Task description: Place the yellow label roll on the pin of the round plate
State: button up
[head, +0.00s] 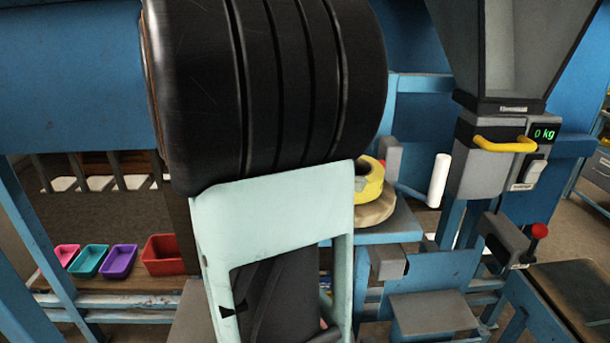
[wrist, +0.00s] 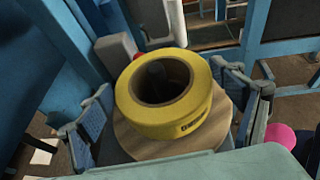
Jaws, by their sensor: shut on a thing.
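The yellow label roll (wrist: 140,119) is a thick ring with a dark hollow core and a small dark print on its side. The round plate (wrist: 184,142) is pale wood and lies below the roll. A dark grey post, seemingly the pin (wrist: 155,71), shows inside the core. Whether the roll rests on the plate is unclear. In the head view the roll (head: 371,188) shows above the plate (head: 376,211), while my arm hides the gripper.
The plate is on a blue stand (head: 400,222). A white cylinder (head: 439,180) stands to its right, beside a grey scale unit with a yellow handle (head: 505,144). A red bin (head: 164,255) and smaller coloured trays stand on a shelf at left.

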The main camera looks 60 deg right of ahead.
jog(key=shift+f, duration=0.25)
jog(key=shift+f, duration=0.15)
jog(key=o, duration=1.2)
jog(key=v, duration=1.2)
jog(key=shift+d+b, duration=0.1)
jog(key=shift+b, duration=0.2)
